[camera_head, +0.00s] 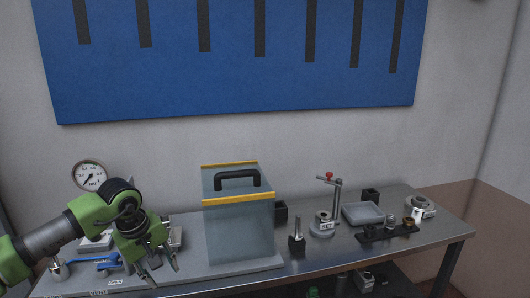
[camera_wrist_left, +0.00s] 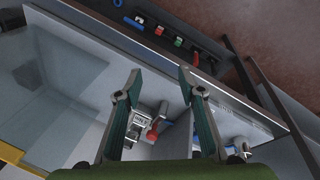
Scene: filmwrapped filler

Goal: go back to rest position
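My left gripper (camera_head: 162,275) hangs over the left part of the bench, its fingers pointing down, just left of the clear box. In the left wrist view the gripper (camera_wrist_left: 160,82) has its two fingers well apart, with nothing gripped between them. Beyond the fingers, a small metal fitting with a red part (camera_wrist_left: 152,134) lies below. My right gripper is in neither view.
A clear box (camera_head: 238,235) with yellow trim and a black handle stands mid-bench. Left are a gauge (camera_head: 90,176) and a blue-handled part (camera_head: 95,262). Right are a red-knobbed stand (camera_head: 337,200) and a grey tray (camera_head: 363,214). The bench's front edge (camera_head: 385,253) is clear.

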